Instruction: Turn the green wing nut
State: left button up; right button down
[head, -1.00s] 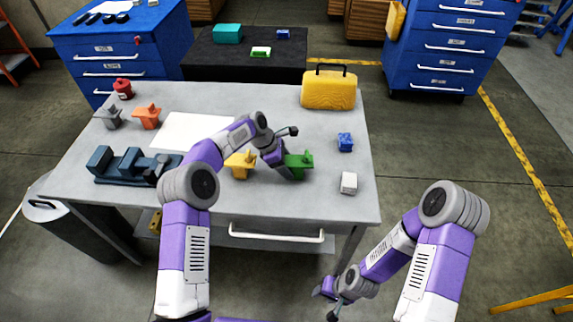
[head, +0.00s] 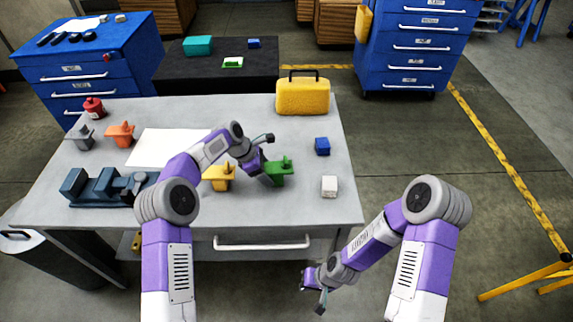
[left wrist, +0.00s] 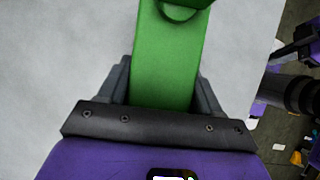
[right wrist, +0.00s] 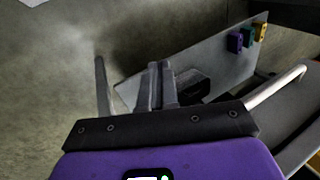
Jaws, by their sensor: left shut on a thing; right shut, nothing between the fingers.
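The green wing nut (head: 281,170) stands on the grey table, right of the yellow wing nut (head: 219,178). My left gripper (head: 264,175) is at its left side and shut on it. In the left wrist view the green wing nut (left wrist: 168,60) runs between the two dark fingers, with a rounded green part at the top edge. The finger tips are partly hidden behind the green part. My right gripper (head: 312,284) is low in front of the table. In the right wrist view its fingers (right wrist: 160,85) are together with nothing between them.
Orange (head: 120,134) and grey (head: 80,137) wing nuts stand at the left, behind a dark blue vise (head: 105,187). A blue cube (head: 322,146), a white cube (head: 329,187) and a yellow case (head: 303,96) are on the right. A drawer handle (head: 262,243) sticks out in front.

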jog(key=w+a+r+n+y, duration=0.1)
jog(key=w+a+r+n, duration=0.1)
jog(key=w+a+r, duration=0.1)
jog(key=w+a+r+n+t+y, duration=0.1)
jog(key=w+a+r+n+y, duration=0.1)
jog(key=w+a+r, duration=0.2)
jog(key=w+a+r+n+y, duration=0.1)
jog(key=w+a+r, duration=0.3)
jog(key=r, duration=0.6)
jog(key=shift+w+a+r+n+t+y, duration=0.15)
jog(key=shift+w+n+t+y, duration=0.15)
jog(key=shift+w+n, duration=0.6)
jog(key=w+d+r+m+t+h, duration=0.2)
jog(key=w+d+r+m+h, duration=0.1)
jog(key=w+d+r, duration=1.35)
send_near(290, 165)
jog(key=shift+x, duration=2.95)
